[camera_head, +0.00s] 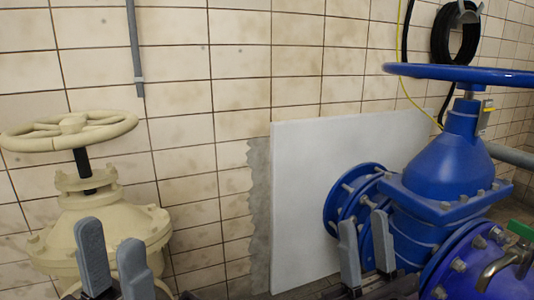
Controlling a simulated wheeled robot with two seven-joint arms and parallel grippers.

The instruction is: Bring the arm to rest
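My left gripper (110,234) is at the bottom left, with two grey fingers pointing up and a gap between them. It is open and empty, in front of the cream valve body. My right gripper (363,218) is at the bottom, right of centre. Its two grey fingers also point up, spread apart with nothing seen between them. It appears in front of the blue valve's flange and pipe. I cannot tell how far either gripper is from the valves. The arms are mostly cut off by the lower edge.
A cream valve (110,232) with a handwheel (70,130) stands at left. A large blue valve (450,165) with a blue handwheel (465,74) fills the right. A white panel (300,200) leans at the tiled wall (235,70). A green-handled lever (520,230) is at lower right.

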